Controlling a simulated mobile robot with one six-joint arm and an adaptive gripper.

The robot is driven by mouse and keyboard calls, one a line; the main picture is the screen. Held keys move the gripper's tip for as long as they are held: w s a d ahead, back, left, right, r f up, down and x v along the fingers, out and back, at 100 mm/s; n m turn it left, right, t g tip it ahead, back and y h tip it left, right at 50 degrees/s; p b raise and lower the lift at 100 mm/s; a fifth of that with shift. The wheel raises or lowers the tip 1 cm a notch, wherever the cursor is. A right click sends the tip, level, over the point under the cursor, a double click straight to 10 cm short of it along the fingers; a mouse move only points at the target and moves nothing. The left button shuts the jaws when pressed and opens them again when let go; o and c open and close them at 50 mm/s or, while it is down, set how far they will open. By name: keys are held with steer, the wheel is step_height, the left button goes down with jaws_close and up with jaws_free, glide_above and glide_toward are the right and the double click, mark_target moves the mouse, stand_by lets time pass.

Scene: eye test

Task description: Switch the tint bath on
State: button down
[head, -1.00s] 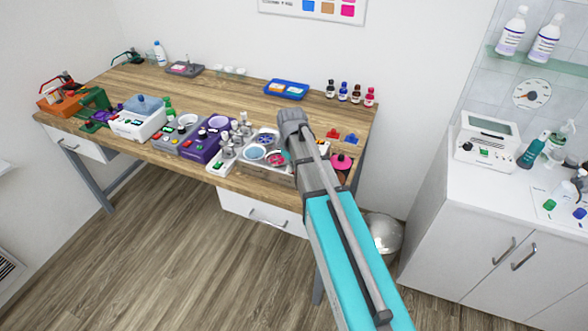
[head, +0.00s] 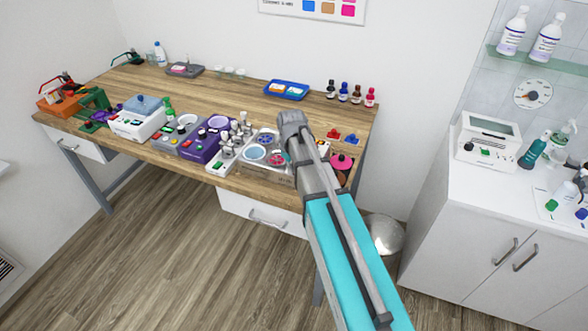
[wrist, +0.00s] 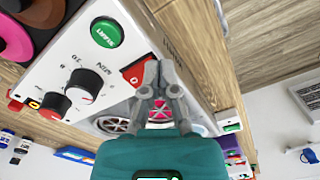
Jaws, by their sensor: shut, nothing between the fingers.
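What looks like the tint bath (head: 277,173) stands at the table's front edge, with round coloured wells in its top. My gripper (wrist: 160,72) is shut and empty. Its fingertips appear beside the red switch and partly cover it; I cannot tell whether they touch. The switch's position is unclear. In the head view my arm hides the fingertips and the panel.
A white unit with upright metal pieces (head: 236,138) stands close on the left, then a purple device (head: 199,150). A pink and black round item (head: 342,163) lies right of my arm. Small bottles (head: 356,94) and a blue tray (head: 286,90) stand behind.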

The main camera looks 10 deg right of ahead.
steer(key=shift+r, duration=0.1)
steer(key=shift+r+p, duration=3.45)
steer(key=shift+p, duration=0.1)
steer(key=s+f+m+b, duration=0.1)
steer(key=s+m, duration=0.3)
steer(key=s, duration=1.2)
steer(key=shift+f+m+b, duration=0.35)
steer(key=shift+m, duration=0.05)
